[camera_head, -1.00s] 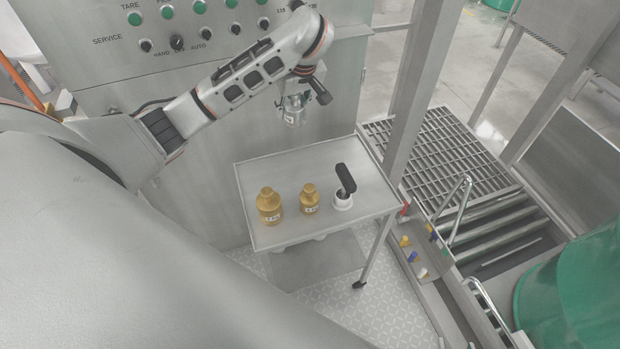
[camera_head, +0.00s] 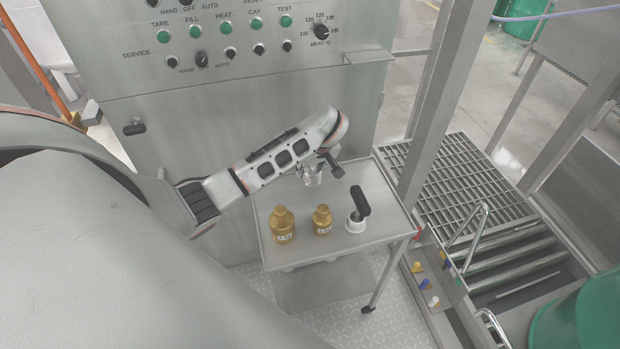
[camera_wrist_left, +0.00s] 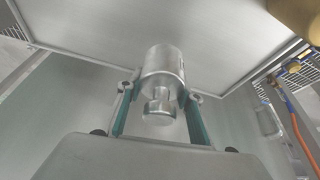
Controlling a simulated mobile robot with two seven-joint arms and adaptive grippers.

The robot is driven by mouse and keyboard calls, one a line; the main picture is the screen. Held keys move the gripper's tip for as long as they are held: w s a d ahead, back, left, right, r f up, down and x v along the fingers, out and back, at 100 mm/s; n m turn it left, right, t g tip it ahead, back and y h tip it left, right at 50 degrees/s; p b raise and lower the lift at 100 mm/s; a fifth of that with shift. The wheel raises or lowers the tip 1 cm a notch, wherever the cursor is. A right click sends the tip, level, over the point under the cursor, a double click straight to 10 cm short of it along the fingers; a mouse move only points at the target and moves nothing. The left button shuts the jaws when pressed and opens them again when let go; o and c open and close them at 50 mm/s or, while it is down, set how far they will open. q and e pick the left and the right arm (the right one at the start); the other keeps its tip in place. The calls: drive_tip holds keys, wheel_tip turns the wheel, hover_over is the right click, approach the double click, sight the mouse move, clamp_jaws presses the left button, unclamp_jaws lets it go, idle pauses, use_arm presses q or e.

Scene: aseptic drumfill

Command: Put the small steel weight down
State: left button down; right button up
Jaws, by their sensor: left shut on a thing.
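The small steel weight (camera_wrist_left: 161,72) is a silver cylinder with a knobbed top. In the left wrist view it sits between the two fingers of my left gripper (camera_wrist_left: 158,105), which is shut on it. In the head view the left gripper (camera_head: 313,176) holds the weight low over the back part of the small steel table (camera_head: 373,188). Whether its base touches the table top I cannot tell. My right gripper is not in view.
A control cabinet (camera_head: 230,110) rises behind. The table's back left is clear.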

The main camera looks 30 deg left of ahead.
sight(310, 178)
use_arm(q)
wheel_tip(310, 178, down, 4)
drive_tip(key=shift+r, duration=0.2)
drive_tip(key=shift+f, duration=0.2)
drive_tip(key=shift+f, duration=0.15)
drive_tip(key=c, duration=1.4)
unclamp_jaws()
